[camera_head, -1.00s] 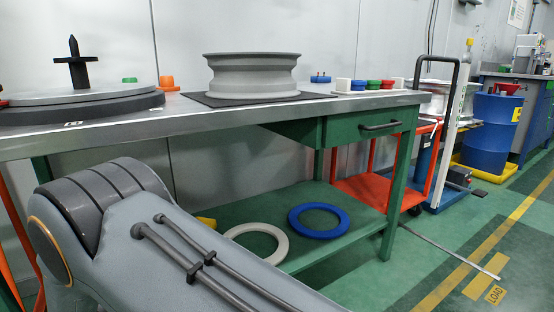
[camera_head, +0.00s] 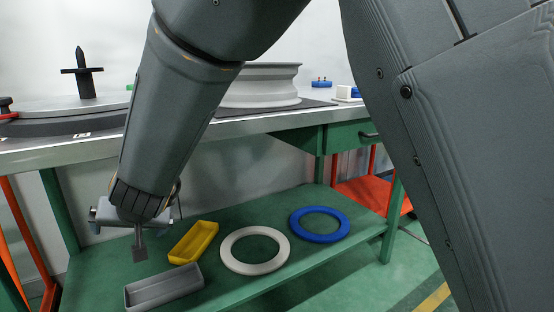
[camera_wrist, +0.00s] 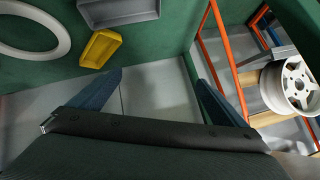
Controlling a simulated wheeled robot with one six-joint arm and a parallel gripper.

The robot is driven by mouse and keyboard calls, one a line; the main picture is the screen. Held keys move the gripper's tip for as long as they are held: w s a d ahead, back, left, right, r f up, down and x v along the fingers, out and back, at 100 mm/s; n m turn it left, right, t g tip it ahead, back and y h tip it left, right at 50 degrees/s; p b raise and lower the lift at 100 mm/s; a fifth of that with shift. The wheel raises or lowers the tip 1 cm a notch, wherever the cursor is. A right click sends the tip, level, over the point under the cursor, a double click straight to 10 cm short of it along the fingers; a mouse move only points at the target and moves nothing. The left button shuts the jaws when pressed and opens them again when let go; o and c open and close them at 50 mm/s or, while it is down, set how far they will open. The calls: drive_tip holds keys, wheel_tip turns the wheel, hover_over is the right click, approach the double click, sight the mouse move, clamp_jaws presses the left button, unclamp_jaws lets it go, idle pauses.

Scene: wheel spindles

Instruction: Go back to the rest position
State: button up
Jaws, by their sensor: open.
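My gripper (camera_head: 139,240) hangs pointing down over the left part of the green lower shelf (camera_head: 225,300), below the tabletop. In the wrist view my gripper (camera_wrist: 156,85) has its two fingers spread apart with nothing between them. A yellow tray (camera_head: 193,242) and a grey tray (camera_head: 163,287) lie on the shelf to the right of the gripper, apart from it. In the wrist view the yellow tray (camera_wrist: 101,48) and the grey tray (camera_wrist: 118,12) lie beyond the fingers.
A white ring (camera_head: 254,250) and a blue ring (camera_head: 319,224) lie on the shelf. Above, the metal tabletop (camera_head: 215,128) carries a grey wheel rim (camera_head: 262,85) and a black spindle (camera_head: 84,72). An orange frame (camera_wrist: 226,60) and a silver wheel (camera_wrist: 291,83) stand at right in the wrist view.

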drive_tip(key=s+d+r+n+g+h+p, duration=0.1)
drive_tip(key=s+d+r+g+h+p, duration=0.15)
drive_tip(key=s+d, duration=1.25)
drive_tip(key=s+d+r+n+g+h+p, duration=0.15)
drive_tip(key=s+d+g, duration=0.25)
drive_tip(key=s+d, duration=1.05)
drive_tip(key=w+d+r+m+h+p, duration=0.1)
drive_tip(key=w+d+r+m+p, duration=0.1)
drive_tip(key=d+r+p, duration=1)
drive_tip(key=w+d+r+m+h+p, duration=0.1)
drive_tip(key=d+r+m+p, duration=0.3)
drive_tip(key=d+r+p, duration=0.7)
drive_tip(key=shift+w+d+r+h+p, duration=0.4)
drive_tip(key=shift+r+p, duration=2.1)
drive_tip(key=shift+p, duration=4.05)
